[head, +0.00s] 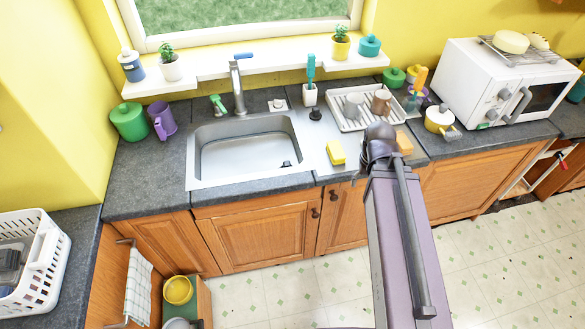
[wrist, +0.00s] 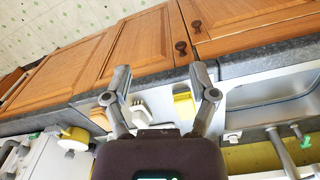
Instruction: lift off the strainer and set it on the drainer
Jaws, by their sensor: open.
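No strainer stands out clearly. A small dark piece (head: 286,163) in the sink may be it, and a black piece (head: 315,113) stands on the counter behind the sink's right side. My gripper (wrist: 160,72) is open and empty in the wrist view, above the counter's front side. The head view shows my arm but not the fingers clearly.
A yellow sponge (head: 336,152) lies on the drainboard, with a tan block (head: 404,143) to the right. The faucet (head: 237,88) rises behind the sink. A yellow pot (head: 439,119) and white microwave (head: 480,85) stand right. Counter left of the sink is mostly clear.

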